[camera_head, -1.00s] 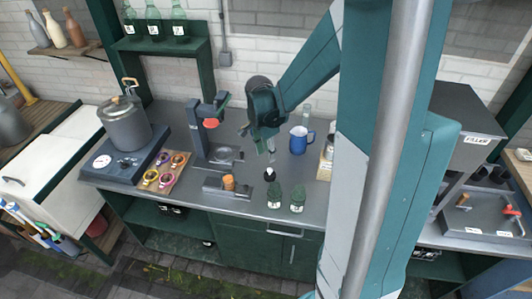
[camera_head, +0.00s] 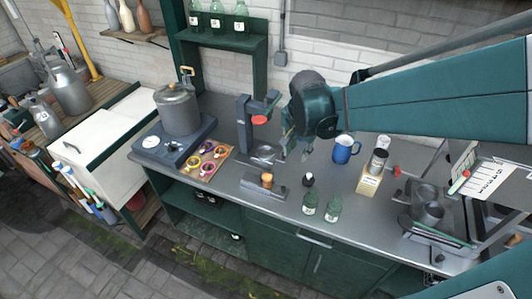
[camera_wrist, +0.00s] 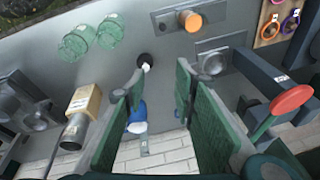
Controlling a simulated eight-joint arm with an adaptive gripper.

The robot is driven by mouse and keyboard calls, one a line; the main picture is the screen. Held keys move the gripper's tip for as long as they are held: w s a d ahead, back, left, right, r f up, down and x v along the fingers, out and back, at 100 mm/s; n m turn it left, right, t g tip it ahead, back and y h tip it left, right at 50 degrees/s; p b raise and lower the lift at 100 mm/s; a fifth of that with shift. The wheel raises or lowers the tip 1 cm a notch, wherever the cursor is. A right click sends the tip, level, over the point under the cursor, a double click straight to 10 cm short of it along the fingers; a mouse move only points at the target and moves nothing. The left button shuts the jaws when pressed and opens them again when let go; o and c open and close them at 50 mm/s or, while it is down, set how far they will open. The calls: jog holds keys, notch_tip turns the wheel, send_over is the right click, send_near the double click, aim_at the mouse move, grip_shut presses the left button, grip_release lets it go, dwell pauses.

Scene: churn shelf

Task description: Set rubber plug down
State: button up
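A small black piece with a white part, which looks like the rubber plug (camera_head: 308,180), stands on the grey counter (camera_head: 225,135) behind two green bottles. In the wrist view the black plug (camera_wrist: 144,59) shows just beyond the left fingertip, apart from it as far as I can tell. My gripper (camera_head: 290,148) hangs above the counter, up and left of the plug in the head view. In the wrist view its fingers (camera_wrist: 160,78) stand wide apart with nothing held between them.
Two green bottles (camera_head: 310,203) stand in front of the plug. An orange-brown cork in a holder (camera_head: 267,180) and a press with a red disc (camera_head: 260,120) are left.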

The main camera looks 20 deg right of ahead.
jog(key=s+a+r+n+t+y, duration=0.1)
jog(key=s+a+r+n+t, duration=0.3)
jog(key=s+a+r+n, duration=0.4)
jog(key=s+a+n, duration=0.4)
jog(key=s+a, duration=0.1)
jog(key=shift+s+r+t, duration=0.15)
jog(key=shift+s+t, duration=0.1)
jog(key=shift+t, duration=0.05)
